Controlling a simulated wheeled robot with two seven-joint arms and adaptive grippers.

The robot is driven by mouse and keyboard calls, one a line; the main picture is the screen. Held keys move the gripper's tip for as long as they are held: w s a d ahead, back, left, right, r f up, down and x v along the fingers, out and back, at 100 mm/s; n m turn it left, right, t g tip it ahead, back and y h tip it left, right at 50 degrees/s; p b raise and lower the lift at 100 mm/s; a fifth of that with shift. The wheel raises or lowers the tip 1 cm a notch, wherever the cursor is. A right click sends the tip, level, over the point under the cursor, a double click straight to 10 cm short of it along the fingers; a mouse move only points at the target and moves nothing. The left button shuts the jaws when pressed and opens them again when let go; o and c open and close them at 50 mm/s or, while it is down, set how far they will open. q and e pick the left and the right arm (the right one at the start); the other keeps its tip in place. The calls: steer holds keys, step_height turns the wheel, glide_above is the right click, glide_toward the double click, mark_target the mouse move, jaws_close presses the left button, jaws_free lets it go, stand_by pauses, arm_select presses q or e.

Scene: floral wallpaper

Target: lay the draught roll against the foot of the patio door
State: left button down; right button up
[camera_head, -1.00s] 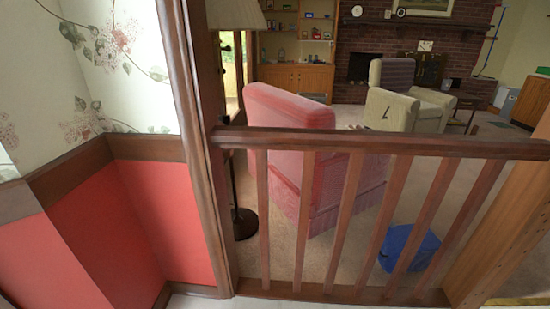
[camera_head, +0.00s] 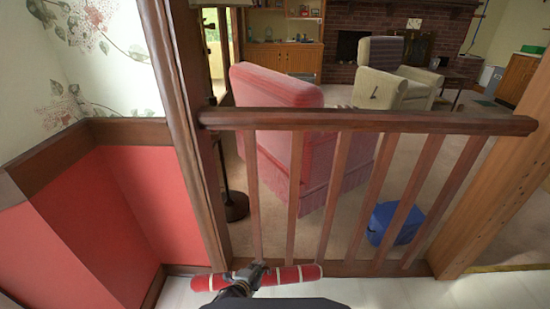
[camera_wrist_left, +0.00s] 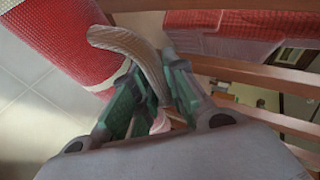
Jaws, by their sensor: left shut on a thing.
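The draught roll (camera_head: 291,276) is a red cylinder with white bands, lying crosswise at the bottom of the head view, near the foot of the railing. My left gripper (camera_head: 256,272) is at its middle. In the left wrist view the roll (camera_wrist_left: 62,42) fills the upper left, and the gripper (camera_wrist_left: 158,85) is shut on its curved tan handle strap (camera_wrist_left: 124,41). I cannot tell whether the roll touches the floor. I cannot clearly identify the patio door; a bright opening (camera_head: 212,45) shows behind the railing post. My right gripper is not in view.
A brown wooden railing (camera_head: 370,122) with slats crosses ahead, between a post and a wider light wood post (camera_head: 490,190). A red and floral wall (camera_head: 150,200) is on the left. Beyond stand a pink armchair (camera_head: 277,90) and a blue object (camera_head: 396,222). Pale floor (camera_head: 400,293) is clear at right.

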arm_select(q)
steer(key=w+r+n+y, duration=0.3)
steer(key=r+n+y, duration=0.1)
steer(key=r, duration=2)
steer(key=shift+w+r+t, duration=0.2)
steer(key=shift+t, duration=0.2)
steer(key=shift+a, duration=0.1)
steer(key=w+r+v, duration=0.1)
steer(key=r+v, duration=0.1)
steer(key=v, duration=0.7)
steer(key=shift+s+r, duration=0.2)
stand_by(1.6)
